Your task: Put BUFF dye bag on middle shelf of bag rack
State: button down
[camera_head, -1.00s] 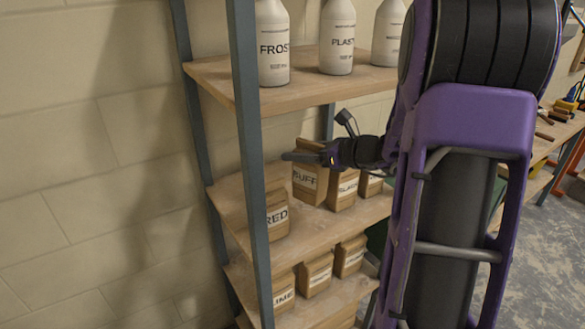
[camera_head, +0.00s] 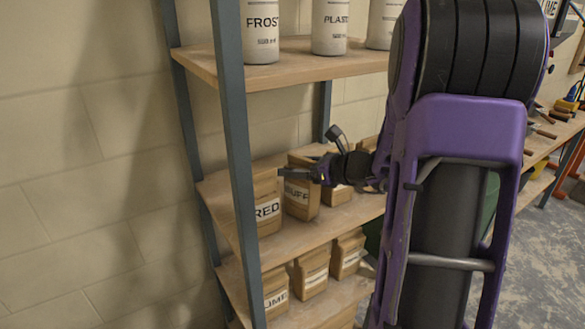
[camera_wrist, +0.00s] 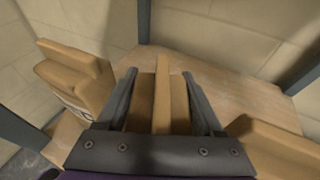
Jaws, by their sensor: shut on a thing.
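The BUFF dye bag (camera_head: 301,199) is a brown paper bag with a white label, upright at the middle shelf (camera_head: 290,235) of the bag rack. It sits between the RED bag (camera_head: 266,208) and another bag (camera_head: 338,193). My gripper (camera_head: 296,174) is at its top and shut on it. In the wrist view the bag (camera_wrist: 162,98) shows between the two fingers of my gripper (camera_wrist: 167,90). Its base looks to be at the shelf board, but I cannot tell whether it bears on it.
Several bags, one labelled LIME (camera_head: 276,297), stand on the lower shelf. The front rack post (camera_head: 236,165) is left of my arm. A bench with tools (camera_head: 545,135) stands at right.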

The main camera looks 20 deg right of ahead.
jog(key=shift+c, duration=1.5)
grip_release()
jog(key=shift+f, duration=0.1)
jog(key=shift+r, duration=0.2)
jog(key=p+v, duration=0.1)
jog(key=v, duration=1.1)
